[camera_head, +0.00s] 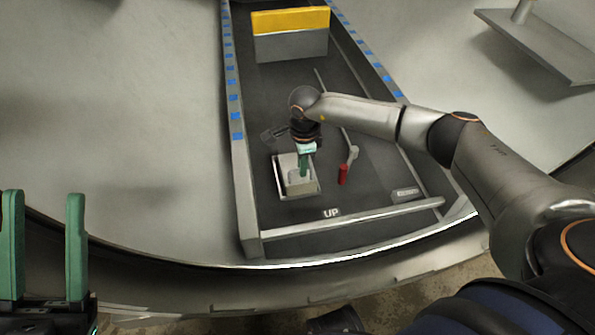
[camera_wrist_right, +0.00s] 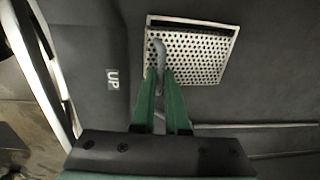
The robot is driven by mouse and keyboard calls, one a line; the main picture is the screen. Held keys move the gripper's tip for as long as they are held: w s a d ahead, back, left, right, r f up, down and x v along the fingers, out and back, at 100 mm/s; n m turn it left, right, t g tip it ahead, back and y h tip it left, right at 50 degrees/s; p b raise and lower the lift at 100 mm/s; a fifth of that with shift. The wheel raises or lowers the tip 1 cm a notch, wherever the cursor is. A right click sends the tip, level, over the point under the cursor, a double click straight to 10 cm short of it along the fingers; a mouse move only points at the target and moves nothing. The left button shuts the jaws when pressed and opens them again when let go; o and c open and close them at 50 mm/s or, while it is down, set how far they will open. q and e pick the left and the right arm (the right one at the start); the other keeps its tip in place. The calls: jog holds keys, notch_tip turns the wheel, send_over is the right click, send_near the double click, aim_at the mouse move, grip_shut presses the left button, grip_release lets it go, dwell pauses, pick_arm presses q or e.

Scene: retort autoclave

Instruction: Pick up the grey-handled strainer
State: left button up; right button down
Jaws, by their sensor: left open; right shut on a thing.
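The strainer is a pale perforated rectangular plate (camera_head: 309,187) near the front of the dark channel; its holes show clearly in the right wrist view (camera_wrist_right: 205,62). A curved grey handle (camera_wrist_right: 159,48) rises from its left part there. My right gripper (camera_head: 304,172) reaches down from above, its green fingers (camera_wrist_right: 160,76) shut on the handle. The fingers hide part of the handle. A dark gap shows along one edge of the plate; I cannot tell whether it is clear of its seat. My left gripper (camera_head: 44,205) is open and empty at the far left, away from the strainer.
A red-handled tool (camera_head: 343,174) lies right of the strainer. A small dark bracket (camera_head: 270,134) lies behind it, and a grey block with a yellow top (camera_head: 290,42) stands at the back. Raised rails and a front bar (camera_head: 350,219) border the channel.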

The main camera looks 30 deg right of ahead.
jog(key=shift+r, duration=0.15)
jog(key=shift+r+p, duration=0.5)
jog(key=shift+r, duration=0.15)
notch_tip(320, 180, up, 2)
jog(key=shift+r+p, duration=0.1)
jog(key=shift+p, duration=0.5)
pick_arm(q)
notch_tip(320, 180, up, 8)
jog(key=p, duration=0.5)
jog(key=shift+s+a+m, duration=0.15)
jog(key=shift+a+m, duration=0.25)
pick_arm(e)
jog(key=s+a+r, duration=0.6)
jog(key=s+r, duration=0.3)
jog(key=s, duration=0.3)
jog(key=shift+s, duration=0.3)
pick_arm(q)
jog(key=shift+f, duration=0.1)
pick_arm(e)
jog(key=shift+r, duration=0.1)
pick_arm(q)
jog(key=shift+t, duration=0.3)
pick_arm(e)
jog(key=shift+r, duration=0.1)
